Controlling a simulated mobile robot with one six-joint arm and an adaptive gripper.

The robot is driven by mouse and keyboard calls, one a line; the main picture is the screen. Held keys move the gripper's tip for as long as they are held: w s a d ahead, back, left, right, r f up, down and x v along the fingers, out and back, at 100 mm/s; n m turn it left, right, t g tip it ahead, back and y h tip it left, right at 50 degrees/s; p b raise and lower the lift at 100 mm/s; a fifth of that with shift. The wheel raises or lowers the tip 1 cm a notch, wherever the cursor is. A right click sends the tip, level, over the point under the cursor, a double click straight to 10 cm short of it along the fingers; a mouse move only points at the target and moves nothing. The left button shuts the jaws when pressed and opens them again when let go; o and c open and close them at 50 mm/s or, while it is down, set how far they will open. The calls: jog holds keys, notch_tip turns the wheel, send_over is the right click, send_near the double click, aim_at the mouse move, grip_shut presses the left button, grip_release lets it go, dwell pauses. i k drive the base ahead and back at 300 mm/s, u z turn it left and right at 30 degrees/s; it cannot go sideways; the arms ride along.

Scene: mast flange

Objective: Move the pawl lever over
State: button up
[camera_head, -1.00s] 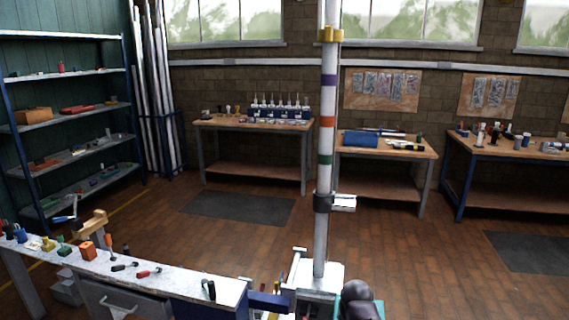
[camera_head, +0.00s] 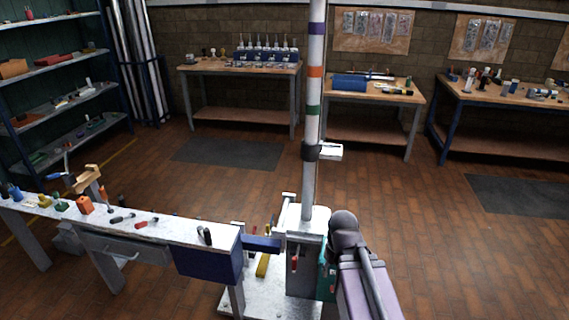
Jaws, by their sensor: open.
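The white mast (camera_head: 310,170) with purple, orange and green bands stands upright in the middle of the head view. Its foot is in a grey-white base housing (camera_head: 303,250) on a pale floor plate. A small red-tipped part (camera_head: 294,263) shows on the front of the housing; I cannot tell whether it is the pawl lever. A yellow bar (camera_head: 262,265) rests at the left of the housing. My arm's dark joint and purple link are just right of the housing and may hide part of it. My gripper is not in view.
A narrow workbench (camera_head: 180,232) with several small tools runs to the left of the mast, and a blue bar (camera_head: 262,243) lies between its end and the housing. A dark floor mat (camera_head: 228,153) lies behind. Open floor (camera_head: 450,250) is to the right.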

aim_at(141, 225)
jog(key=k, duration=1.35)
jog(key=u, duration=0.45)
jog(key=i, duration=0.8)
jog(key=u, duration=0.7)
jog(key=i, duration=1)
jog(key=z, duration=0.1)
